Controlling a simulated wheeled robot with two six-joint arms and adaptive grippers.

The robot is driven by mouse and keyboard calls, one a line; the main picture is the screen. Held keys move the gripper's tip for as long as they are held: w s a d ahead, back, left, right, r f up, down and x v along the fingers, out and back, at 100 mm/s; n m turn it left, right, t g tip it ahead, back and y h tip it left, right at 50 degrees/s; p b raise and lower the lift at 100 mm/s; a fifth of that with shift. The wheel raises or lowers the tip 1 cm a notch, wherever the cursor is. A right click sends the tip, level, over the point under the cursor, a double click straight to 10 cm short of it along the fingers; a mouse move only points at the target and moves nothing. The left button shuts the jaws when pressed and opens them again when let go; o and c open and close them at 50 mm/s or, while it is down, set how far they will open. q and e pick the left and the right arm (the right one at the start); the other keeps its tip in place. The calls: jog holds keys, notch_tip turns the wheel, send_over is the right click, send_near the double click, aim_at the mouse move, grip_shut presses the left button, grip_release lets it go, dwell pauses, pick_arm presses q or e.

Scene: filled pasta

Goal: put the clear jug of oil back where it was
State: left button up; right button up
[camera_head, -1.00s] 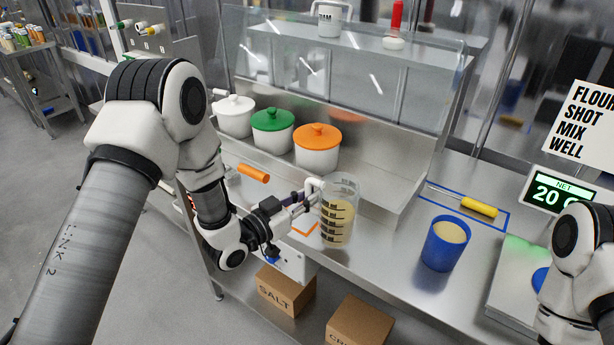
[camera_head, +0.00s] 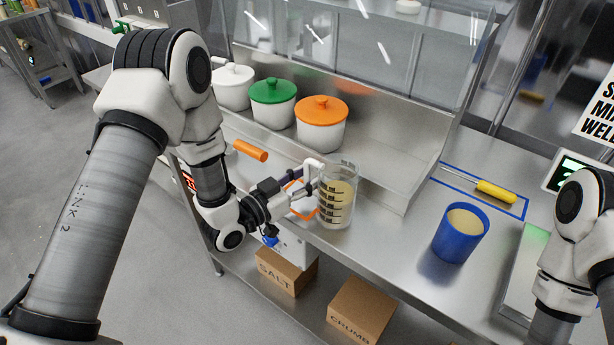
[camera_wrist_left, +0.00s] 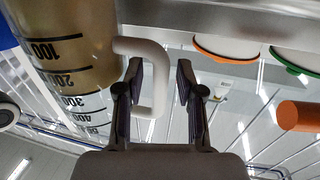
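The clear jug (camera_head: 338,195) of yellowish oil, with black measuring marks, is upright at the front edge of the steel counter, beside an orange outline (camera_head: 303,212). I cannot tell whether its base touches the counter. Its white handle (camera_wrist_left: 159,85) faces left, towards my left gripper (camera_head: 305,190). In the left wrist view the two fingers (camera_wrist_left: 160,85) stand on either side of the handle's upright bar, with gaps showing, so the gripper looks open around it. The jug (camera_wrist_left: 70,50) fills the upper left there. My right gripper is out of view.
A blue cup (camera_head: 458,243) stands to the right, with a yellow-handled tool (camera_head: 496,191) in a blue outline behind it. White, green-lidded (camera_head: 272,97) and orange-lidded (camera_head: 321,130) pots line the back. An orange handle (camera_head: 250,151) lies left. Boxes (camera_head: 286,270) sit below.

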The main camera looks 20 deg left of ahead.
pick_arm(q)
jog(key=shift+w, duration=0.1)
jog(key=shift+r, duration=0.1)
jog(key=shift+r, duration=0.15)
jog(key=b+v, duration=0.1)
jog(key=v, duration=1)
jog(key=s+f+n+g+y, duration=0.15)
jog(key=s+f+g, duration=0.25)
jog(key=f, duration=0.5)
jog(key=s+f+n+g+y, duration=0.1)
jog(key=s+f+g+y, duration=0.25)
jog(key=f, duration=0.55)
jog(key=s+a+f+n+g+y, duration=0.1)
jog(key=s+f+g, duration=0.3)
jog(key=s, duration=0.4)
jog(key=s+a+f+n+g+y, duration=0.1)
jog(key=s+f+n+g+y, duration=0.2)
jog(key=s+f, duration=0.3)
jog(key=shift+s+a+g+y, duration=0.3)
jog(key=shift+s+a+g, duration=0.05)
jog(key=shift+s, duration=0.55)
